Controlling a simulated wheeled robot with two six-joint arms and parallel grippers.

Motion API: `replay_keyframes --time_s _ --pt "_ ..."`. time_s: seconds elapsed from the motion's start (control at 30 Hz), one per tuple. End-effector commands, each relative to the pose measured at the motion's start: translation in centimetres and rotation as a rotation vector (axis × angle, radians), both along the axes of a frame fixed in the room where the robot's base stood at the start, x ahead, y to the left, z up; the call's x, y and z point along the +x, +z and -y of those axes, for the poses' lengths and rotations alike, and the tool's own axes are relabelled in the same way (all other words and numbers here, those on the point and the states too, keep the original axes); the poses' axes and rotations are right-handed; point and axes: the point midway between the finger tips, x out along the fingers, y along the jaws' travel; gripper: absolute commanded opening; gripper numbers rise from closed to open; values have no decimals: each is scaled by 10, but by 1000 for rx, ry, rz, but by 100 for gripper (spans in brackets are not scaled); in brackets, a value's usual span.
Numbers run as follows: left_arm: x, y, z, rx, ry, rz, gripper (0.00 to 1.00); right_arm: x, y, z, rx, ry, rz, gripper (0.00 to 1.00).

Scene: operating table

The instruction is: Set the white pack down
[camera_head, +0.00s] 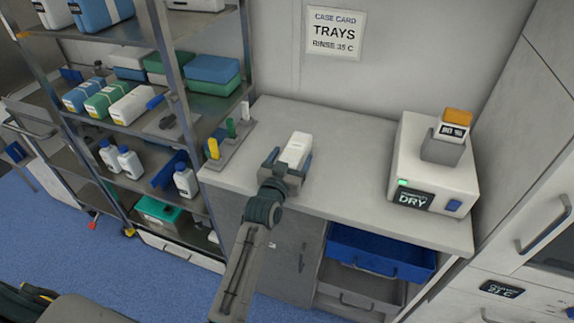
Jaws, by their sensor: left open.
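The white pack (298,148) is a small white block that appears to rest on the grey counter (345,185), left of its middle. My left gripper (288,164) is open at the pack's near end, with a finger on either side of it. Whether the fingers touch the pack cannot be told. The gripper hides the pack's near end. My right gripper is not in view.
A rack with yellow, green and white pieces (230,136) stands left of the pack. A white box marked DRY (427,170) stands at the right. A metal shelf (170,60) holds packs and bottles. A blue drawer (375,255) is open below. The counter's middle is clear.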

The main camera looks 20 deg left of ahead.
Motion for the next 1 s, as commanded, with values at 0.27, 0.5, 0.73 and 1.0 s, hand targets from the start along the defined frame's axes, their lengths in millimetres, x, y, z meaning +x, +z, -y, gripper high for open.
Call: replay_keyframes --time_s 0.27,0.5,0.73,1.0 --pt "-47 -4 -1 -2 1 -2 76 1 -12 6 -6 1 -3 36" --pt "-94 -2 -3 -2 0 0 76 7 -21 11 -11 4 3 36" --pt "-115 0 -4 -1 0 1 76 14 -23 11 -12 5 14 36" --pt "-117 0 -4 0 -1 0 76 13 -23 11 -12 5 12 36"
